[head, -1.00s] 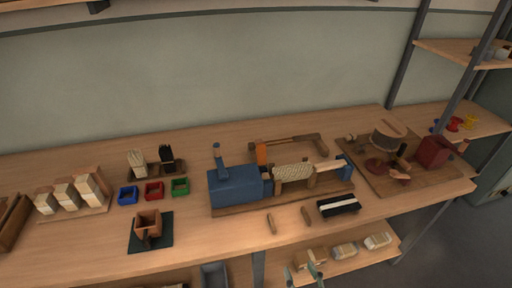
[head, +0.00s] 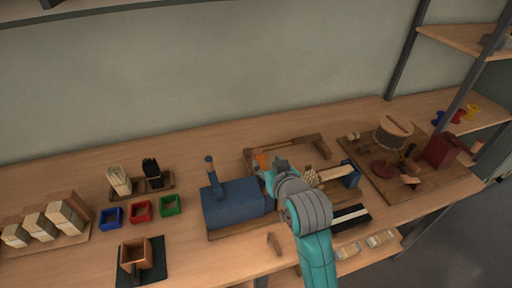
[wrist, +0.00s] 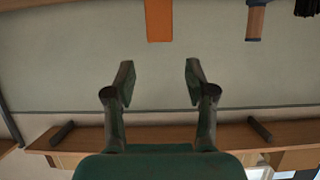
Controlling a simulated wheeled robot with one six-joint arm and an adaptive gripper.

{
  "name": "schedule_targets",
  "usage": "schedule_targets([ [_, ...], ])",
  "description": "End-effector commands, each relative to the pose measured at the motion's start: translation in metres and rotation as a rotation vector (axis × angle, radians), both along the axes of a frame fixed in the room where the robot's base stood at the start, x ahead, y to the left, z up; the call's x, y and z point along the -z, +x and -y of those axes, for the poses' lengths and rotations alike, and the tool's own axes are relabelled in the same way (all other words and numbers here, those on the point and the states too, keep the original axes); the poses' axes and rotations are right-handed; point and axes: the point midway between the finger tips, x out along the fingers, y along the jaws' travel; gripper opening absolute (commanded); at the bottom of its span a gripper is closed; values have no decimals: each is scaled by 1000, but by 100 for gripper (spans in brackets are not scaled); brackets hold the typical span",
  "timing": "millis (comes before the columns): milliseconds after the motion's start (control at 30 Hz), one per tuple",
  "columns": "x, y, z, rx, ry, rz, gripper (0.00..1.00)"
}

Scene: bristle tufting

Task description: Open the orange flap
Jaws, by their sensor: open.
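The orange flap (head: 261,160) stands upright by the right end of the blue machine (head: 230,205) on the bench. In the wrist view the orange flap (wrist: 159,20) hangs into the top middle of the picture, beyond my fingertips. My gripper (head: 281,163) is just right of the flap in the head view, above the machine's wooden frame. In the wrist view my gripper (wrist: 158,80) has its two fingers wide apart with nothing between them. No contact with the flap shows. My arm hides part of the machine and the bristle roll.
The machine's blue lever (head: 213,170) stands left of the flap; it shows in the wrist view (wrist: 255,22) too. A wooden handle frame (head: 300,147) lies behind. A black tray (head: 350,217) sits to the right.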

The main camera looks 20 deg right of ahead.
Motion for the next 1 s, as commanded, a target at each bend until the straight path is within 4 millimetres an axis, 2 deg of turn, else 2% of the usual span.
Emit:
schedule_targets([
  [167,8,19,0,0,0,0,55],
  [400,24,59,0,0,0,0,55],
  [600,35,84,0,0,0,1,55],
  [800,40,95,0,0,0,2,55],
  [1000,40,97,0,0,0,2,55],
])
